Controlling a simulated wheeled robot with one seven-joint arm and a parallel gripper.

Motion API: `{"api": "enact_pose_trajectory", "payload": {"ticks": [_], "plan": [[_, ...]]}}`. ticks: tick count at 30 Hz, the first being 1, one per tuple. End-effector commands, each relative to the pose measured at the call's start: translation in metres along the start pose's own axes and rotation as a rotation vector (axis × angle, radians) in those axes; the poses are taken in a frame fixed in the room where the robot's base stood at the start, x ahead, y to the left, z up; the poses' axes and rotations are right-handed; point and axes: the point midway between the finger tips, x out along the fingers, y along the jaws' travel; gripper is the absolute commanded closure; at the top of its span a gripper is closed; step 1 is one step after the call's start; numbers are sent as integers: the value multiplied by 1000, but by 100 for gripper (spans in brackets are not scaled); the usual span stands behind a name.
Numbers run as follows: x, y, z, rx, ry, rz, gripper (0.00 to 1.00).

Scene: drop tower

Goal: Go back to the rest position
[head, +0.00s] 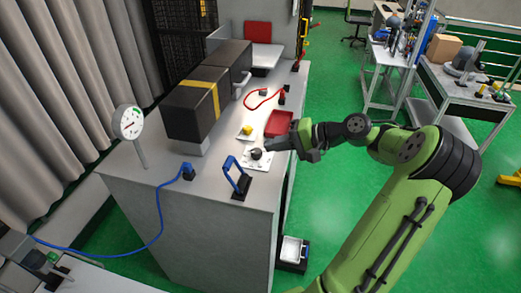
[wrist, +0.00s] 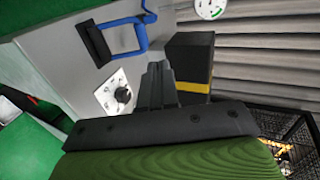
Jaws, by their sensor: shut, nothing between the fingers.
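My gripper (head: 268,146) is over the right edge of the grey bench (head: 130,168), reaching in from the right at the end of my green arm. Its fingers are shut and empty. In the wrist view, the closed dark fingers (wrist: 158,68) point toward the bench side. A black knob (head: 256,154) on a white plate is close to the fingertips in the head view. In the wrist view the knob (wrist: 123,95) lies left of the fingers, apart from them. The exact height of the fingers above the bench is hard to tell.
A blue handle (head: 236,178) stands in front of the knob. A yellow button (head: 247,130), a red tray (head: 279,123) and a red cable (head: 262,99) lie farther back. Black boxes with a yellow band (head: 195,108) and a dial gauge (head: 129,122) stand left.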

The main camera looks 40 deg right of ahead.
Motion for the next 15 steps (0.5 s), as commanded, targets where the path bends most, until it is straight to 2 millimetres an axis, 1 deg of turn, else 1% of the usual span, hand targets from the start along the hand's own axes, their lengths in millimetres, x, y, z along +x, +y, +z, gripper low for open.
{"api": "enact_pose_trajectory", "payload": {"ticks": [1, 4, 15], "plan": [[-5, -1, 0, -1, 1, 1, 100], [-10, -2, 0, -1, 0, 1, 100], [-11, -2, 0, 0, -1, 1, 100]]}}
